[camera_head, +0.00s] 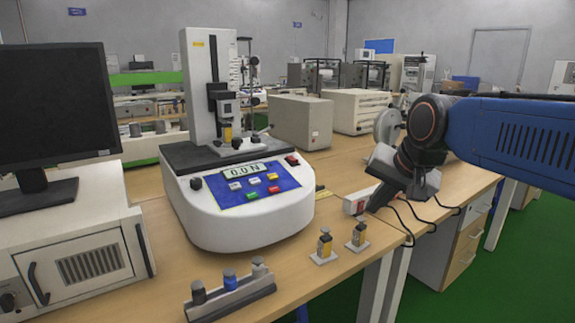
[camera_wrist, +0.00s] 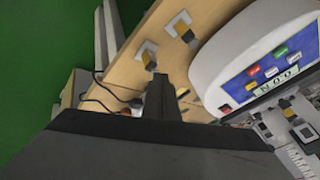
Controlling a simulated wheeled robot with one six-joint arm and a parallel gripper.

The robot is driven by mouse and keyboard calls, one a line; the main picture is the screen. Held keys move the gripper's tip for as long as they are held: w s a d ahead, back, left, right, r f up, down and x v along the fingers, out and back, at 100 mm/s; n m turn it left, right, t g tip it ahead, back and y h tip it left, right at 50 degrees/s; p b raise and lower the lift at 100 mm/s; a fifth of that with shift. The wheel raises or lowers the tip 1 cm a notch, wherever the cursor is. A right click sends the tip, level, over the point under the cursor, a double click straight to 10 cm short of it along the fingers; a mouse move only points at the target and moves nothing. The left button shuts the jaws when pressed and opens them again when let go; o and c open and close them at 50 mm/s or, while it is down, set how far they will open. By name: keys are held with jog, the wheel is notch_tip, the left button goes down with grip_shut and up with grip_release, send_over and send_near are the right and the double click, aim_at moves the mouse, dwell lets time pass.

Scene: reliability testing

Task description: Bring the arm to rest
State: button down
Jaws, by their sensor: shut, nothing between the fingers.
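My gripper (camera_head: 374,205) hangs from my blue and black arm at the right of the head view, pointing down and to the left over the bench. Its fingers look closed together with nothing between them. In the wrist view the dark fingertips (camera_wrist: 160,80) meet in a narrow point near the middle. The tips appear near a small white box with a red switch (camera_head: 358,201); I cannot tell whether they touch it. My arm enters from the right edge and hides part of the bench behind.
A white test machine (camera_head: 245,217) reading 0.0 N stands left of my gripper. Two small yellow-and-grey parts on white bases (camera_head: 323,257) (camera_head: 359,246) stand near the bench edge. A rack of cylinders (camera_head: 229,301) is in front. Black cables (camera_head: 408,225) hang over the edge.

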jog(key=s+d+f+n+g+h, duration=0.1)
jog(key=s+d+f, duration=0.3)
jog(key=s+f, duration=0.4)
jog(key=s+d+f+n+h, duration=0.1)
jog(key=s+d+f+n, duration=0.3)
jog(key=s+f, duration=0.5)
jog(key=s+d, duration=0.1)
jog(key=s, duration=0.2)
jog(key=shift+f+g, duration=0.3)
jog(key=shift+g, duration=0.1)
